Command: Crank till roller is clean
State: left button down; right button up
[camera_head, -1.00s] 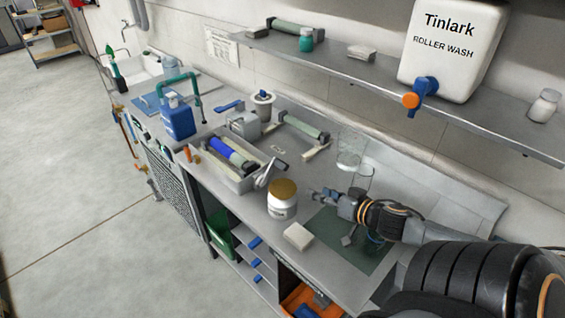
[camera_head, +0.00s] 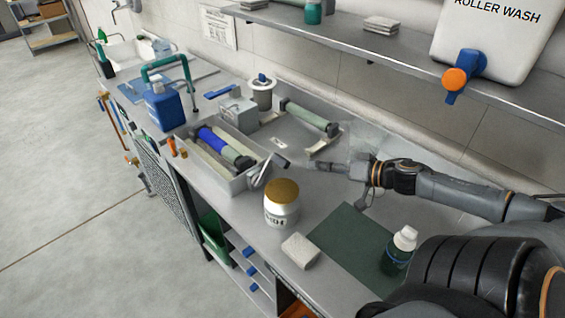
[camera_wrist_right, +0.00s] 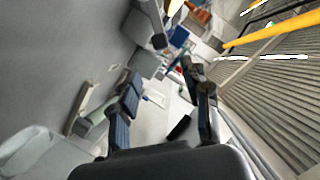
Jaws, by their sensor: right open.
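The roller (camera_head: 218,146) lies in a grey trough (camera_head: 223,180) on the bench in the head view. Part of its surface is blue and part is grey-green. The crank (camera_head: 264,170) sticks out at the trough's right end, with its handle (camera_head: 282,160) pointing to the upper right. My right gripper (camera_head: 325,166) is just right of the handle, apart from it as far as I can tell. In the right wrist view its two dark fingers (camera_wrist_right: 165,98) are spread with nothing clearly between them. My left gripper is out of view.
A gold-lidded jar (camera_head: 282,207) stands in front of the gripper. Behind is a second tray with a grey-green roller (camera_head: 311,117). A shelf (camera_head: 400,62) hangs above.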

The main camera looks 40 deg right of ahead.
aim_at(288, 161)
jog(key=b+x, duration=0.2)
jog(key=x, duration=0.5)
jog(key=shift+w+a, duration=0.1)
jog(key=shift+w, duration=0.15)
jog(key=x, duration=0.3)
jog(key=shift+w+a+b, duration=0.1)
jog(key=shift+w+b, duration=0.05)
jog(key=shift+b, duration=0.25)
jog(key=shift+x, duration=1.2)
jog(key=shift+f, duration=0.1)
grip_shut()
